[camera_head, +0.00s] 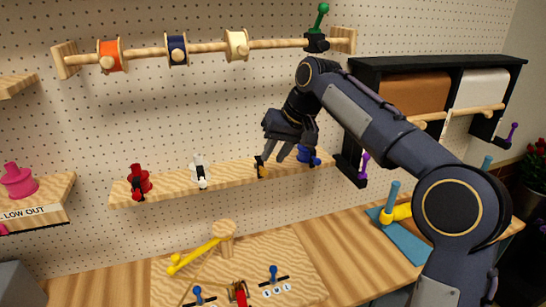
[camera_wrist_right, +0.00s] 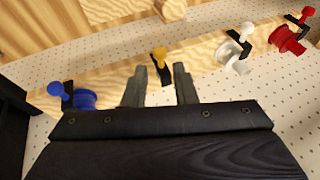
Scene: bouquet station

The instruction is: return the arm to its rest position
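My right gripper (camera_head: 272,160) hangs at the end of my right arm, in front of the pegboard and close to the narrow wooden shelf (camera_head: 220,181). In the right wrist view its two fingers (camera_wrist_right: 160,88) are apart with nothing held between them. A small yellow piece (camera_wrist_right: 160,54) shows beyond the fingertips, on the shelf. It also shows in the head view just below the fingers (camera_head: 261,167). The blue spool (camera_head: 308,156) is partly hidden behind my gripper in the head view. My left gripper is not in view.
A white spool (camera_head: 199,171) and a red spool (camera_head: 139,182) sit along the shelf. A wooden rail (camera_head: 203,50) with ribbon rolls runs above. The black roll holder (camera_head: 361,75) stands behind my forearm. A yellow-handled tool (camera_head: 194,258) lies on the bench below.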

